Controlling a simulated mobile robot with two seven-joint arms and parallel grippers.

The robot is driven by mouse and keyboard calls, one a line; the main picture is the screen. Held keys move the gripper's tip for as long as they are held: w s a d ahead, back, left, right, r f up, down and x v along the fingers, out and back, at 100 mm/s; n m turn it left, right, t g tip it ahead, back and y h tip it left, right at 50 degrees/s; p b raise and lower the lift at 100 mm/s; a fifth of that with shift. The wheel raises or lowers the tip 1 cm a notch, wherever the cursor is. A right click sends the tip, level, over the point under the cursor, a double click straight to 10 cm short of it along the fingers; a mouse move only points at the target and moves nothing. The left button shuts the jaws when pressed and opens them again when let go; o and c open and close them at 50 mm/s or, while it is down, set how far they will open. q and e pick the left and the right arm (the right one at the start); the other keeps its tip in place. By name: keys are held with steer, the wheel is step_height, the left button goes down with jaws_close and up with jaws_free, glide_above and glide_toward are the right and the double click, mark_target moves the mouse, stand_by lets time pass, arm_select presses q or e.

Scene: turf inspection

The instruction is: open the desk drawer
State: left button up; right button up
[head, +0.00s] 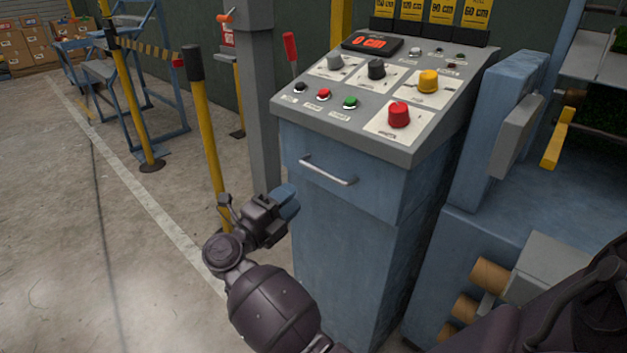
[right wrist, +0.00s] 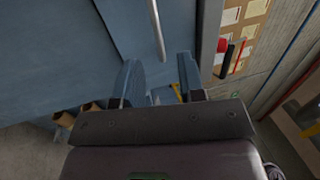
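The desk drawer (head: 380,185) is the blue-grey front panel under the sloped control console. It looks closed, its front flush with the cabinet. Its silver bar handle (head: 328,171) runs across the upper left part of the front. In the right wrist view the handle (right wrist: 157,30) appears as a pale bar ahead of the gap between the fingers. My right gripper (head: 287,200) is left of and a little below the handle in the head view. Its two blue-grey fingers (right wrist: 158,65) are apart with nothing between them. My left gripper is not seen.
The console top (head: 310,110) carries buttons, knobs and a red display above the drawer. A grey post (head: 260,100) and a yellow pole (head: 208,130) stand left of the cabinet. Blue machinery (head: 500,240) stands close on the right. Open floor (head: 60,240) lies left.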

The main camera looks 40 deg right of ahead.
mark_target(322, 173)
steer(key=shift+f+b+x, duration=0.2)
steer(key=shift+b+x, duration=0.5)
steer(key=shift+x, duration=4.65)
jaws_close()
steer(key=shift+f, duration=0.1)
